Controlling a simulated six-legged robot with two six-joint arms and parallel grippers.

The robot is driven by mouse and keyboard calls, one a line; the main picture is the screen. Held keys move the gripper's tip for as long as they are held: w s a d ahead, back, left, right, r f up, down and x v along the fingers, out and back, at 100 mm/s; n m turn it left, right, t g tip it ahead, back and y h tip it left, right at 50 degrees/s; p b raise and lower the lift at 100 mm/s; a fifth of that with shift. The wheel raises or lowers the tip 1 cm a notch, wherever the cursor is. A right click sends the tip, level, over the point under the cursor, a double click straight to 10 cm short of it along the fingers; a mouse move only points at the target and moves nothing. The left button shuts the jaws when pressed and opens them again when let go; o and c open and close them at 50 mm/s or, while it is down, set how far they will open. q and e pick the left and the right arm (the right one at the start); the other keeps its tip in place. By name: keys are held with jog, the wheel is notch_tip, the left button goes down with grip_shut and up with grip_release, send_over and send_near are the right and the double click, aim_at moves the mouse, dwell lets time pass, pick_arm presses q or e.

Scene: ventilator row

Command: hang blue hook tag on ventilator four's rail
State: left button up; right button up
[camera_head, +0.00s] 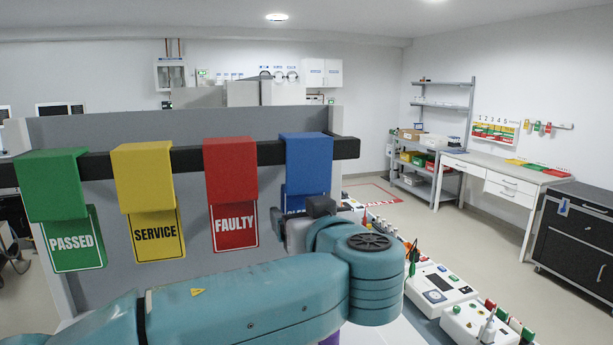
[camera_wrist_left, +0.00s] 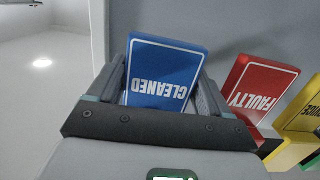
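The blue hook tag (camera_head: 307,163) hangs over a dark bar (camera_head: 190,158) at its right end. In the left wrist view the blue tag (camera_wrist_left: 163,75) reads CLEANED, upside down. My left gripper (camera_head: 310,215) is at the tag's lower part, with my teal arm in front. In the wrist view its fingers (camera_wrist_left: 165,85) stand apart at the tag's two side edges, with the tag between them; whether they press on it I cannot tell. My right gripper is not in view. I cannot make out which device is ventilator four or its rail.
Green PASSED (camera_head: 70,238), yellow SERVICE (camera_head: 157,235) and red FAULTY (camera_head: 233,225) tags hang along the bar. White devices (camera_head: 440,283) with small coloured parts stand at lower right. A black cabinet (camera_head: 575,240), desk and shelf line the right side. The floor between is clear.

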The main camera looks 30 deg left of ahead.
pick_arm(q)
jog(key=shift+c, duration=1.3)
jog(key=shift+r, duration=0.15)
jog(key=shift+r+p, duration=0.5)
jog(key=shift+r, duration=0.45)
jog(key=f+b+v, duration=0.1)
jog(key=b+v, duration=0.3)
jog(key=v, duration=0.5)
jog(key=shift+d+f, duration=0.1)
jog(key=shift+d, duration=0.05)
